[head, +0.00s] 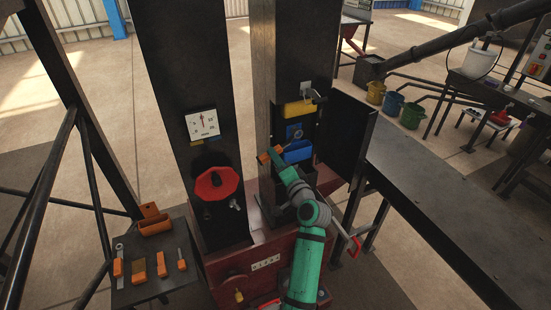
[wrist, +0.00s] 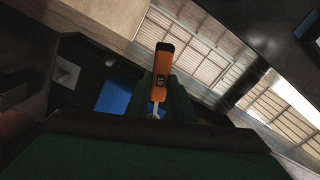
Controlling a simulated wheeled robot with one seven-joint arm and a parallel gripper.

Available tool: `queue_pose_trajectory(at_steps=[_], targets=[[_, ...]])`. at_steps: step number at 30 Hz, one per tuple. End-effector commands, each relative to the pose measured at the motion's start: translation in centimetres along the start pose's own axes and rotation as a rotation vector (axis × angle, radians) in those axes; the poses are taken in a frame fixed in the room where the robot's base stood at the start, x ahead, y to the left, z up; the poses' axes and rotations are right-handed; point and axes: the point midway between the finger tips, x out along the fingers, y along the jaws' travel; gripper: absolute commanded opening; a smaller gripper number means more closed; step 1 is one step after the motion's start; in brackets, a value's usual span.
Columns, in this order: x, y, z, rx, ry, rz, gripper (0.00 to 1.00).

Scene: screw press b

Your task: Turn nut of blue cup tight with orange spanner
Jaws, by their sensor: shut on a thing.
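The blue cup (head: 298,152) sits in the dark opening of the press's right column. Just above it is a blue patch with a small dark round shape (head: 294,131); I cannot tell whether this is the nut. My gripper (head: 275,158) is at the cup's left side, shut on the orange spanner (head: 264,157). In the wrist view the spanner's orange handle (wrist: 163,72) points up, with a grey metal shank below it. A blue surface (wrist: 114,97) shows left of it. The spanner's jaw end is hidden, so I cannot tell whether it touches the nut.
A yellow cup (head: 298,108) is above the blue one. A dark open door (head: 345,135) stands to the right, beside a long dark bench (head: 440,200). A red handwheel (head: 217,183) is on the left column. A side tray (head: 160,285) holds several orange-handled tools.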

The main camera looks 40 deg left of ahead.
Motion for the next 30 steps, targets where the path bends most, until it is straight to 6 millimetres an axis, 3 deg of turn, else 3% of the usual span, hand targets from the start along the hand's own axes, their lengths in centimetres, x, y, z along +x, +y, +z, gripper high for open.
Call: queue_pose_trajectory(at_steps=[30], targets=[[1.3,-0.1,0.0,0.0,0.0,-0.001,0.0]])
